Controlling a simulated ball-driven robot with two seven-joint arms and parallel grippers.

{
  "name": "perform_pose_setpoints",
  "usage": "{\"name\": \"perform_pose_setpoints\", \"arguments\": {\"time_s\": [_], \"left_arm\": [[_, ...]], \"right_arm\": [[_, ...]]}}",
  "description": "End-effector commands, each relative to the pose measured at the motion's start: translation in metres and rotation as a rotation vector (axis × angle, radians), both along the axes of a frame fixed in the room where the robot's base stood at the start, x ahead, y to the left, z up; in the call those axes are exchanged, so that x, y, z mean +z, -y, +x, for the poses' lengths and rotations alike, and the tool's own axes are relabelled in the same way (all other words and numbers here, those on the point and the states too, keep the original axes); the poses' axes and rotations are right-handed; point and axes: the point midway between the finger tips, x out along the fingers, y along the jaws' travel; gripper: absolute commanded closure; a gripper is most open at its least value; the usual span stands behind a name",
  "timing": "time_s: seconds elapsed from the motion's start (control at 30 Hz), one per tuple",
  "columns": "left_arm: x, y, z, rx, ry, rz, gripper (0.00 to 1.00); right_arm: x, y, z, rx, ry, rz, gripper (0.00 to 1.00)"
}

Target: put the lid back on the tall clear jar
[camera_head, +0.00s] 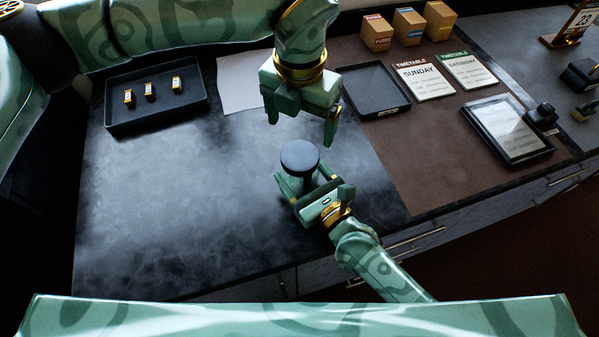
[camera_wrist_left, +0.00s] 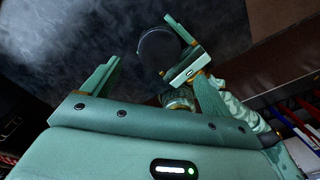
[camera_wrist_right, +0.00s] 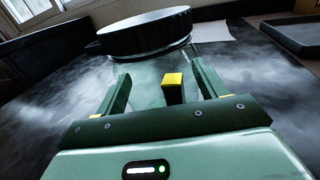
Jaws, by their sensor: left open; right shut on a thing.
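The tall clear jar (camera_wrist_right: 147,80) stands on the dark counter, with a round black lid (camera_head: 300,158) over its mouth. The lid looks level in the right wrist view (camera_wrist_right: 146,35); I cannot tell whether it is fully seated. My right gripper (camera_head: 308,182) is shut on the jar, with a finger on each side below the lid. A yellow-topped dark block (camera_wrist_right: 173,88) shows between those fingers; I cannot tell whether it is inside the glass. My left gripper (camera_head: 302,120) is open and empty, fingers down, beyond the lid and apart from it. The lid also shows in the left wrist view (camera_wrist_left: 159,48).
A black tray (camera_head: 154,122) with three small yellow-and-white pieces lies back left. An empty dark tray (camera_head: 374,101), timetable sheets (camera_head: 424,81), small boxes (camera_head: 408,27) and a tablet (camera_head: 507,129) lie to the right. The counter left of the jar is clear.

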Motion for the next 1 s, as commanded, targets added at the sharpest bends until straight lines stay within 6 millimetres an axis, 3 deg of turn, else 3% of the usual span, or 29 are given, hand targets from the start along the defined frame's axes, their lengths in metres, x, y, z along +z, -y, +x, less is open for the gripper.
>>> {"name": "perform_pose_setpoints", "arguments": {"time_s": [0.37,0.8,1.0], "left_arm": [[-0.003,-0.001,-0.001,0.019,-0.005,0.006,0.15],[-0.063,-0.001,-0.001,0.019,-0.006,0.005,0.15],[-0.079,-0.001,-0.001,0.018,-0.004,0.005,0.15]], "right_arm": [[0.000,0.000,0.000,0.000,0.000,0.000,0.92],[0.000,0.000,0.000,0.000,0.000,0.000,0.92],[0.000,0.000,0.000,0.000,0.000,0.000,0.92]]}}
